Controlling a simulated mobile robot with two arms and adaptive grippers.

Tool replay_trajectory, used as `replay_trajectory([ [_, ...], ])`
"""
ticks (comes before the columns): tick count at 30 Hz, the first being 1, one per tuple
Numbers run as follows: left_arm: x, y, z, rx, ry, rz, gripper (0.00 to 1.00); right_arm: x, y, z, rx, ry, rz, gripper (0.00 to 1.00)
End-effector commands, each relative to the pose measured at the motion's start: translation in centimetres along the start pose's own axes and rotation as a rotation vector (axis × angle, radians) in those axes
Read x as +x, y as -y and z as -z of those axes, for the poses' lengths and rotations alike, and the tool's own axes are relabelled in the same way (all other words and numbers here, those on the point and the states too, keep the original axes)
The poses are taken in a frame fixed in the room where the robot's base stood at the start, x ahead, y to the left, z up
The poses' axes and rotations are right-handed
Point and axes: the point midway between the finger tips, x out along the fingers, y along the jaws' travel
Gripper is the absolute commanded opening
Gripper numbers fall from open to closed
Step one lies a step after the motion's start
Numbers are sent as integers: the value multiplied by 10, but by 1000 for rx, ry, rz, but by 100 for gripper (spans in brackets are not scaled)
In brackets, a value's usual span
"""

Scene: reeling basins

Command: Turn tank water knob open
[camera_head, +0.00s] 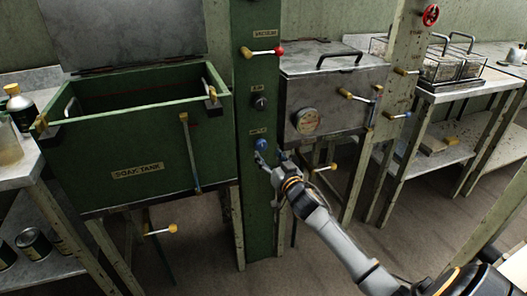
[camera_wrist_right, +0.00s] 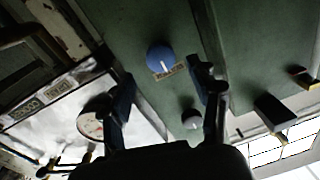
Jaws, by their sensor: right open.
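The blue water knob (camera_head: 262,144) sits on the green post (camera_head: 256,200), under a small label, between the soak tank and the metal tank. My right gripper (camera_head: 269,157) is open just in front of and below it. In the right wrist view the blue knob (camera_wrist_right: 160,57) shows a white pointer mark and lies ahead, between and beyond the two open fingertips (camera_wrist_right: 165,77). The fingers appear apart from the knob. My left gripper is not in view.
A black knob (camera_head: 260,102) and a red-tipped lever (camera_head: 265,51) sit higher on the post. The metal tank (camera_head: 340,85) with a round gauge (camera_head: 307,121) stands right, close to my right gripper.

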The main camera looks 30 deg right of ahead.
Motion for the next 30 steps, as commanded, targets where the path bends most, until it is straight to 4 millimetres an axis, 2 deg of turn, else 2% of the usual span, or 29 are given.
replay_trajectory([
  [3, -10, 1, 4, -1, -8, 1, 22, 21, 0, 0, 0, -1, 0, 61],
  [9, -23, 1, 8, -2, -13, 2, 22, 42, 0, -1, 0, 0, 0, 61],
  [21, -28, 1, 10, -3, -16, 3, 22, 49, 0, -1, 0, 1, 0, 61],
  [23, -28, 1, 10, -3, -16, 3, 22, 49, 0, -1, 0, 1, 1, 51],
  [29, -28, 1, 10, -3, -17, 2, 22, 48, 0, -1, 0, 1, 1, 10],
  [30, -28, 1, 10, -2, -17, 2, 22, 48, 0, -1, 0, 1, 1, 7],
])
